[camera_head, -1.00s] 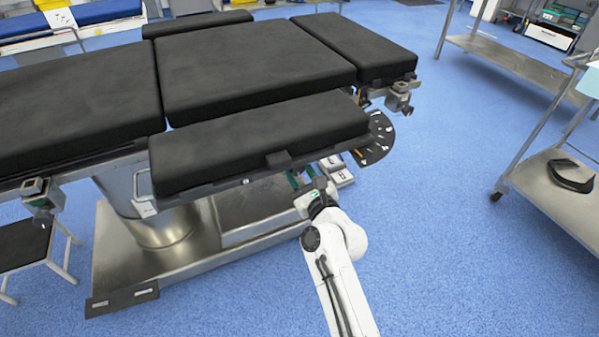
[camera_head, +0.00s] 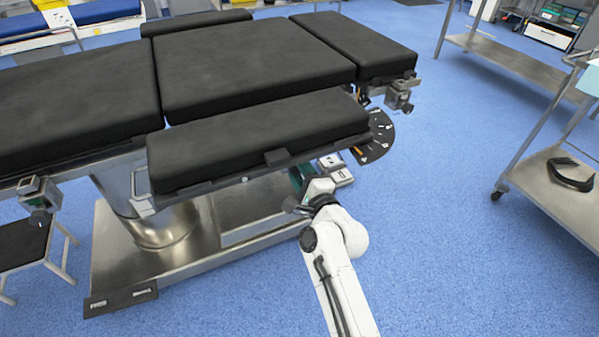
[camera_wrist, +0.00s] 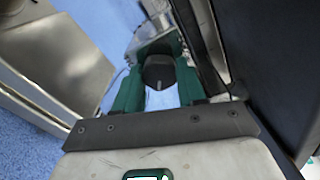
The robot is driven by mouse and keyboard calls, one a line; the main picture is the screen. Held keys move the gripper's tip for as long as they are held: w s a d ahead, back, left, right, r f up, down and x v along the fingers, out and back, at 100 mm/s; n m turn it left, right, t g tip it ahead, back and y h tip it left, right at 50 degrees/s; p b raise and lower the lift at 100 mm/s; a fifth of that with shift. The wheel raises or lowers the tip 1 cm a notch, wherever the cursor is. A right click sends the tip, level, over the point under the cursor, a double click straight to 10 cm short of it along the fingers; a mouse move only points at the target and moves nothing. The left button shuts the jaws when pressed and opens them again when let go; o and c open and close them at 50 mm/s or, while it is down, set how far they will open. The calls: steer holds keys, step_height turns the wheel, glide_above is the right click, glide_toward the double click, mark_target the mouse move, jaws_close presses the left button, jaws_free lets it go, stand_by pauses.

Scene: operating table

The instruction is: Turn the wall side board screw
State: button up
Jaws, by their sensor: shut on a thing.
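The side board (camera_head: 250,140) is a long black padded board on the near side of the operating table. My gripper (camera_head: 300,180) reaches under its near edge, right of the middle. In the wrist view, the green fingers of my gripper (camera_wrist: 157,62) stand on either side of a dark, rounded screw knob (camera_wrist: 158,70) and are shut on it. A metal clamp block (camera_wrist: 158,45) shows just beyond the knob. In the head view the knob is hidden by the board and my wrist.
The operating table (camera_head: 250,65) has thick black pads and a steel base (camera_head: 115,250). A black dial plate (camera_head: 375,138) sticks out at its right end. A steel trolley (camera_head: 560,205) stands at the right. Blue floor between them is free.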

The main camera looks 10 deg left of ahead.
steer(key=n+b, duration=0.1)
steer(key=n, duration=0.5)
steer(key=shift+f+n, duration=0.15)
steer(key=shift+n, duration=0.15)
steer(key=n+b, duration=0.2)
steer(key=n, duration=0.4)
steer(key=shift+s, duration=0.1)
steer(key=n+b, duration=0.1)
steer(key=n, duration=0.4)
steer(key=shift+n+b, duration=0.3)
steer(key=shift+b, duration=0.1)
steer(key=n, duration=0.6)
steer(key=shift+a, duration=0.1)
steer(key=o, duration=1.1)
steer(key=shift+c, duration=0.2)
steer(key=shift+r, duration=0.2)
